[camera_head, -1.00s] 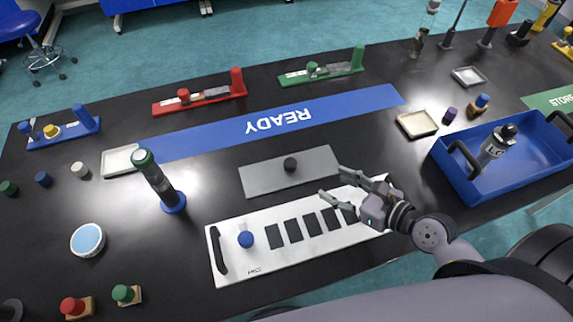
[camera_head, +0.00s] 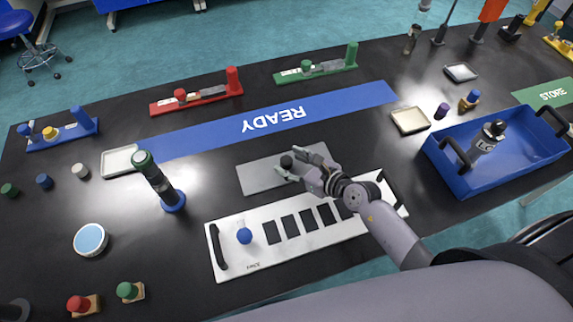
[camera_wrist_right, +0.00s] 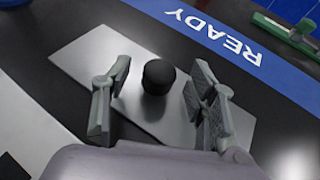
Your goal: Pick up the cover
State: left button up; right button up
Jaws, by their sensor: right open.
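The cover appears to be the flat grey metal plate (camera_head: 258,181) with a short black knob (camera_head: 287,161) on top. It lies flat on the black table between the blue READY strip and the white panel. My right gripper (camera_head: 291,162) is open, its two fingers on either side of the knob. In the right wrist view the knob (camera_wrist_right: 158,77) stands between the open fingers (camera_wrist_right: 158,84), with a gap on both sides. The plate (camera_wrist_right: 85,55) shows beneath them. My left gripper is not in view.
A white panel (camera_head: 232,260) with black handles, a blue knob and several dark squares lies in front of the plate. A blue bin (camera_head: 436,166) holding a bottle stands at the right. A green-topped cylinder (camera_head: 158,182) stands to the left. The blue READY strip (camera_head: 210,138) is clear.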

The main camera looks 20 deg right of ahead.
jog(key=shift+x, duration=1.2)
jog(key=shift+s, duration=0.1)
grip_shut()
